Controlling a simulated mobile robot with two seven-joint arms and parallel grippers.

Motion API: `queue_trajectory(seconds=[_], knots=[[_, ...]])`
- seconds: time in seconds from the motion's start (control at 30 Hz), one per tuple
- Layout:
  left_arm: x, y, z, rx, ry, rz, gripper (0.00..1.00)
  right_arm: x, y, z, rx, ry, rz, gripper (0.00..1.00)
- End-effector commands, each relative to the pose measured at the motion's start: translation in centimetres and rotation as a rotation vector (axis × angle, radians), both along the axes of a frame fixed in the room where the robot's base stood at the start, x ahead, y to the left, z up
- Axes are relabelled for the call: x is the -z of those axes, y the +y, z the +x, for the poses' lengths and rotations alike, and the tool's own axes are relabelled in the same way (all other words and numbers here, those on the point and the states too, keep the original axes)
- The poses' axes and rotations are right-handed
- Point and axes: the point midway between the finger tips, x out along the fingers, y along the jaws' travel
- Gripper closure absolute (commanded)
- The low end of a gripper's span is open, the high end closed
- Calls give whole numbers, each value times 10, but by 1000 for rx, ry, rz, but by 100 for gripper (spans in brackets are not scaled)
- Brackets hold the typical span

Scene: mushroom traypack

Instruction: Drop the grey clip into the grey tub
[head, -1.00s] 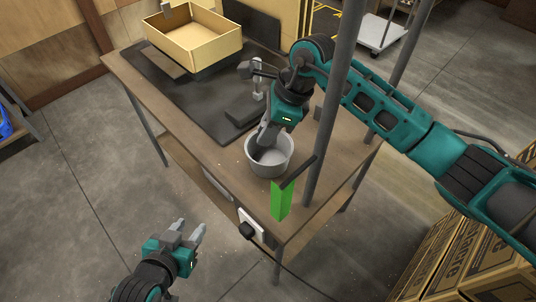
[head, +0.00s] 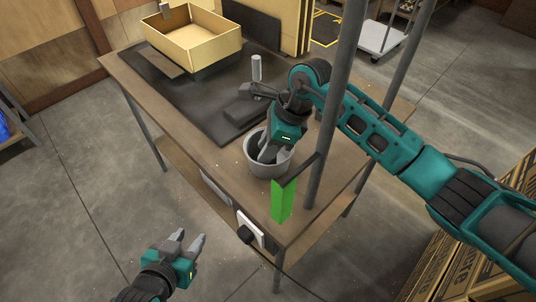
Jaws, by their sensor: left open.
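The grey tub (head: 268,170) stands upright near the front right of the wooden table. My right gripper (head: 266,156) points down into the tub, its fingers at or inside the mouth. The fingers' gap is not clear, and I cannot tell whether they hold anything. I cannot make out the grey clip; the tub's inside is dark and partly hidden by the gripper. My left gripper (head: 190,243) is open and empty, low over the floor in front of the table.
A yellow box (head: 205,48) sits at the table's back left on a black mat (head: 180,95). A dark block (head: 245,109) and a grey cylinder (head: 256,67) stand behind the tub.

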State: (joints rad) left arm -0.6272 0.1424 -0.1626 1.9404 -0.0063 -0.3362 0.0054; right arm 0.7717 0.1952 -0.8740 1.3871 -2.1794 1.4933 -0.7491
Motion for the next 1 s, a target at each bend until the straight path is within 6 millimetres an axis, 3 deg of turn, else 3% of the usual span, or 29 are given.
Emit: queue_trajectory(seconds=[0.2,0.57,1.0], knots=[[0,0,0,0,0,0,57,0,0,0,-1,0,0,49],[-1,0,0,1,0,1,57,-8,-3,1,0,-4,0,49],[-2,0,1,1,-1,1,57,-90,-37,1,0,-5,-1,49]])
